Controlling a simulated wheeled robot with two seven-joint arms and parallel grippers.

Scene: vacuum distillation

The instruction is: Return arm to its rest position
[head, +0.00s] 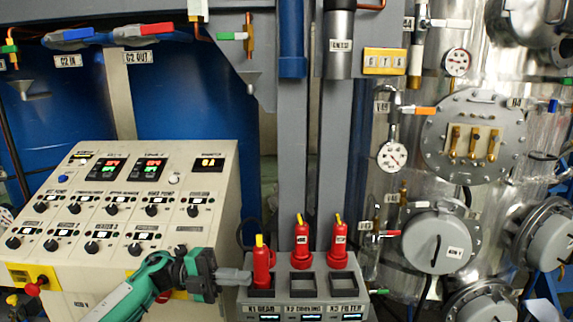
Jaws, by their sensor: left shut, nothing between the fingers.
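My left gripper (236,275) comes in from the lower left on a green and white arm, in front of the control panel's lower right corner. It is shut and empty. Its fingertips point right, close to the left red device (262,268) in a grey holder (304,290). I cannot tell whether they touch it. Two more red devices, a middle one (302,240) and a right one (339,238), stand upright in the holder, each with a yellow top. My right gripper is not in view.
The sloped control panel (120,215) with knobs and displays fills the left. A metal tank (500,80) with gauges, round hatches and valves fills the right. Grey posts (294,140) rise behind the holder. Blue barrels (170,100) stand behind the panel.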

